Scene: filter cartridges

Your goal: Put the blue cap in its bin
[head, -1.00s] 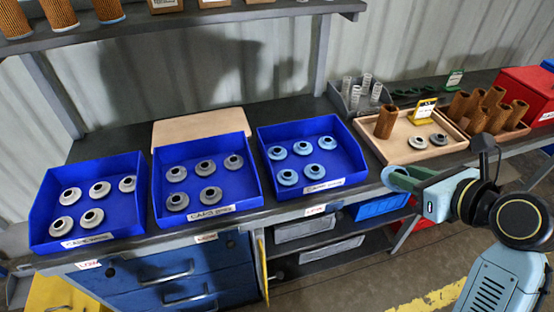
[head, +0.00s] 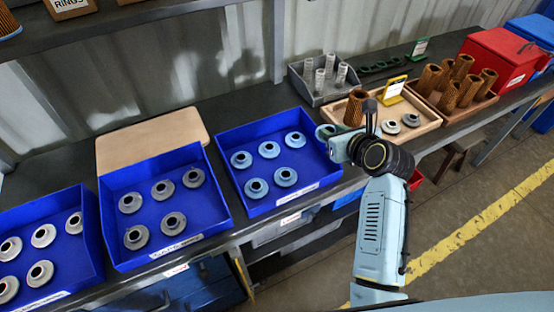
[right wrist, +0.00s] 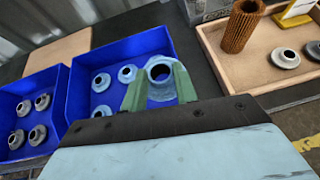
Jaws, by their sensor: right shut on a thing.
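My right gripper (head: 326,132) is shut on a blue cap, a flanged ring with a dark centre hole. In the right wrist view the held blue cap (right wrist: 160,72) sits between the two green fingers. In the head view the gripper is at the right side of the bin of blue caps (head: 222,140), and my wrist partly hides the held cap. That bin holds several light-blue caps (head: 269,149). In the right wrist view the bin (right wrist: 150,43) shows behind and left of the held cap. My left gripper is not in view.
Two other blue bins, a middle one (head: 165,157) and a left one (head: 92,215), hold grey caps. A wooden tray (head: 425,122) with a brown filter and grey caps stands right of the gripper. A grey box of clear tubes (head: 310,95) stands behind. A tan board (head: 150,140) lies behind the middle bin.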

